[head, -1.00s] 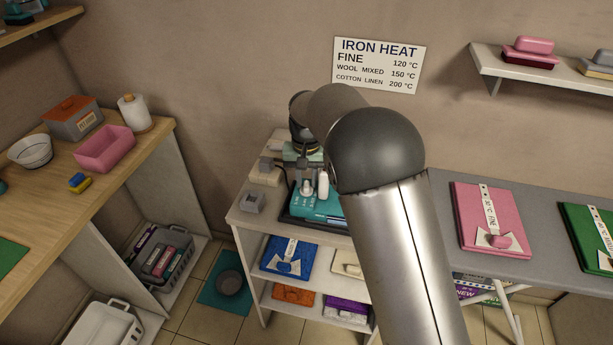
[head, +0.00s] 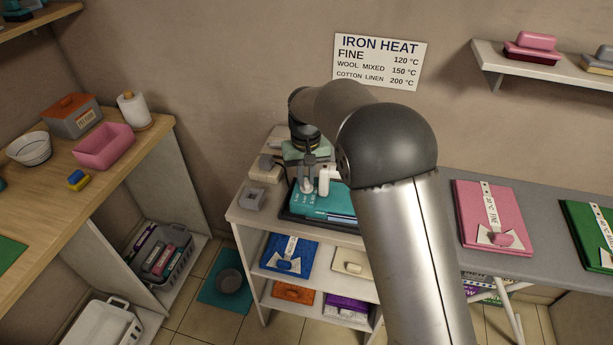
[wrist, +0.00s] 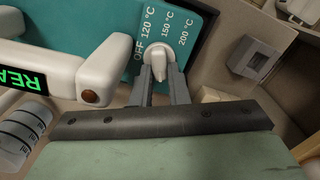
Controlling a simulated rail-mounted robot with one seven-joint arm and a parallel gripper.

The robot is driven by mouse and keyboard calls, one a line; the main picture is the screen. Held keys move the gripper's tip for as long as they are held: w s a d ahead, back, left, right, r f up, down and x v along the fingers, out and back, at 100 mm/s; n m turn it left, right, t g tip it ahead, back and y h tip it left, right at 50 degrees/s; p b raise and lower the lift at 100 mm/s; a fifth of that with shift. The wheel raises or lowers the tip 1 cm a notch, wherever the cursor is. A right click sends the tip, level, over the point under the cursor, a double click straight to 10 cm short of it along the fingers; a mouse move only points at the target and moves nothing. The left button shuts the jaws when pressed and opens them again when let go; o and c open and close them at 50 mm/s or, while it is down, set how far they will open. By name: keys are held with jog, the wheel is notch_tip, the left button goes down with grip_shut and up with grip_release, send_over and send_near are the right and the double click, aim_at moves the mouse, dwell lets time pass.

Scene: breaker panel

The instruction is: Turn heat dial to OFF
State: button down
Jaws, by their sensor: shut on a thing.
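The heat dial (wrist: 158,62) is a small white knob on a teal panel (wrist: 205,14). The panel is marked OFF, 120 °C, 150 °C and 200 °C around the knob. My gripper (wrist: 158,78) is shut on the knob, one grey finger on each side. The knob's narrow end lies near the labels, but I cannot tell exactly which mark it points at. In the head view, my gripper (head: 308,176) reaches down to the teal unit (head: 315,204) on the shelf stand. My arm hides part of the unit's right side.
A white handle (wrist: 60,68) with a green lit display and a brown light is close left of my fingers. A grey switch box (wrist: 255,57) stands to the right. A wall sign (head: 379,62) lists iron heats. A pink folded cloth (head: 494,218) lies on the grey board.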

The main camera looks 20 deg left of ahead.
jog(key=n+b, duration=0.1)
jog(key=n, duration=0.2)
jog(key=shift+a+n, duration=0.1)
jog(key=shift+n, duration=0.3)
jog(key=n, duration=0.3)
jog(key=shift+s+a+n, duration=0.15)
jog(key=shift+s+n, duration=0.05)
jog(key=shift+n, duration=0.1)
jog(key=n, duration=0.6)
jog(key=shift+s, duration=0.25)
jog(key=shift+n, duration=0.3)
jog(key=c, duration=1.7)
grip_release()
jog(key=shift+r, duration=0.1)
notch_tip(320, 180, up, 17)
jog(key=shift+r+b, duration=0.15)
jog(key=shift+b, duration=0.55)
